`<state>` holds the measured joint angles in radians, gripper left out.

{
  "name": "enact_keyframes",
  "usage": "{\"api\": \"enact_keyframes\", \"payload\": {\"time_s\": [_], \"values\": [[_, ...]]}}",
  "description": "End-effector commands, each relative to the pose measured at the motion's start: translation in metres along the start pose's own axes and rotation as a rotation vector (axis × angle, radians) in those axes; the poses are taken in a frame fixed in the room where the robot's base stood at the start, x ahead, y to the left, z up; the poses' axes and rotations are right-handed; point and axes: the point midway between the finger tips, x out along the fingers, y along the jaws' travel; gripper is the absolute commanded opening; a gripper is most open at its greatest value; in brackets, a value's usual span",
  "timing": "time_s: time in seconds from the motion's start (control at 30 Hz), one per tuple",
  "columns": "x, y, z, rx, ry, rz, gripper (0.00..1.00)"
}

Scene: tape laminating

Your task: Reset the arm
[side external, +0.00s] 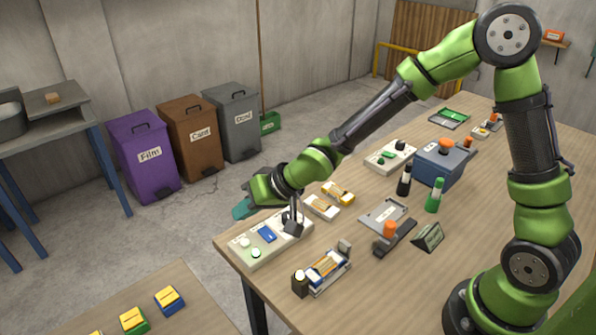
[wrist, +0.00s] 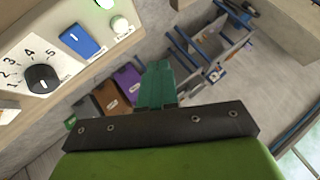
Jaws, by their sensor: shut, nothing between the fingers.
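My gripper (side external: 242,208) shows as teal fingers at the far left of the arm in the side external view, beyond the left end of the table. In the wrist view the teal fingers (wrist: 157,85) are together with nothing between them. The white control panel (side external: 243,261) lies at the table's near left corner, close to my gripper. It carries a blue switch (wrist: 79,39), a black dial knob (wrist: 42,79) marked 1 to 5, a white button (wrist: 120,24) and a green lit lamp (wrist: 103,3). In the side external view my arm's end partly hides the panel's far end.
The wooden table (side external: 285,258) holds a tape unit (side external: 328,268), a blue box (side external: 440,165), dark and green bottles (side external: 435,196) and small trays. Purple (side external: 146,157), brown and grey bins stand behind on the floor. A second table (side external: 190,312) with coloured blocks is at the front left.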

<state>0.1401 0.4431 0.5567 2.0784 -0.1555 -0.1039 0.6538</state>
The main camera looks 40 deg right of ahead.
Motion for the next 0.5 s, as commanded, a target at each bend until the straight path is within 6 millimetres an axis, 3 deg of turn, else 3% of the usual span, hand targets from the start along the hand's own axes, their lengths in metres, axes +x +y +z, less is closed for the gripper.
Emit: {"api": "enact_keyframes", "payload": {"time_s": [0.4, 0.5], "values": [[0.000, 0.001, 0.001, -0.010, -0.004, 0.003, 0.00], [0.000, 0.009, 0.012, -0.024, -0.051, 0.037, 0.00]]}}
